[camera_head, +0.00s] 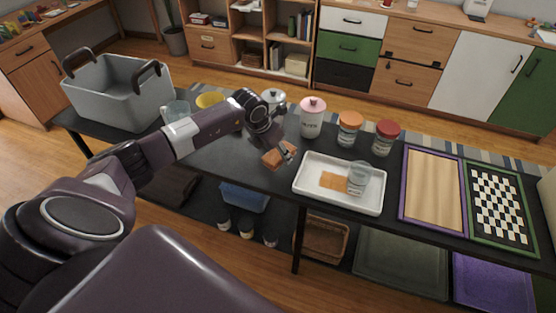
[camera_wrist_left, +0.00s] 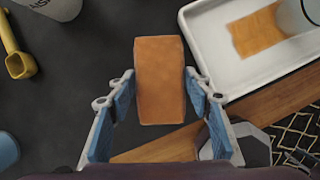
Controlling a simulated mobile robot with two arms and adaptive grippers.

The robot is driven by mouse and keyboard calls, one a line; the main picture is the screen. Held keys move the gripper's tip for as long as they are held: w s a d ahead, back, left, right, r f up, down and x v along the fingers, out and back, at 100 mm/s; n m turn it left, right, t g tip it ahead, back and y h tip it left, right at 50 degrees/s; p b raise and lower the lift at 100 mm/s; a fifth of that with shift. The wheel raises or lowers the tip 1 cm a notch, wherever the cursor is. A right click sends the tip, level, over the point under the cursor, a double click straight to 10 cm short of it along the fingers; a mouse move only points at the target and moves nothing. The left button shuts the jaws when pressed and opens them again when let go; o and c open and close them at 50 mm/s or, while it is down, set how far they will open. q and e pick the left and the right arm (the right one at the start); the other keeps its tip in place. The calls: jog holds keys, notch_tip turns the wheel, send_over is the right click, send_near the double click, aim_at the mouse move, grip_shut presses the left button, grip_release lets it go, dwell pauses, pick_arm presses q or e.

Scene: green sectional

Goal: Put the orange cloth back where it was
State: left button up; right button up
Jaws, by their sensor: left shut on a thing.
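My left gripper (camera_head: 286,153) is shut on a thick, block-shaped orange thing (camera_head: 272,158), which looks like the folded orange cloth. It also shows between the two fingers in the left wrist view (camera_wrist_left: 160,70). The gripper is over the dark table, just left of the white tray (camera_head: 310,199). I cannot tell whether the cloth touches the table. A flat orange square (camera_head: 332,181) lies in the tray, partly covered by a clear glass jar (camera_head: 359,178). My right gripper is not in view.
A pink-lidded canister (camera_head: 312,117) and jars with orange (camera_head: 349,129) and red (camera_head: 385,138) lids stand behind the tray. A wooden board (camera_head: 433,190) and a checkered board (camera_head: 497,205) lie to the right. A grey bin (camera_head: 115,92) stands at the far left.

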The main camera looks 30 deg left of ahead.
pick_arm(q)
jog(key=shift+f, duration=0.35)
notch_tip(320, 180, down, 4)
jog(key=shift+f+p, duration=0.15)
jog(key=shift+p, duration=0.15)
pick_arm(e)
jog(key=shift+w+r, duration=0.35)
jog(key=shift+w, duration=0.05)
pick_arm(q)
jog(key=o, duration=1)
jog(key=shift+f, duration=0.1)
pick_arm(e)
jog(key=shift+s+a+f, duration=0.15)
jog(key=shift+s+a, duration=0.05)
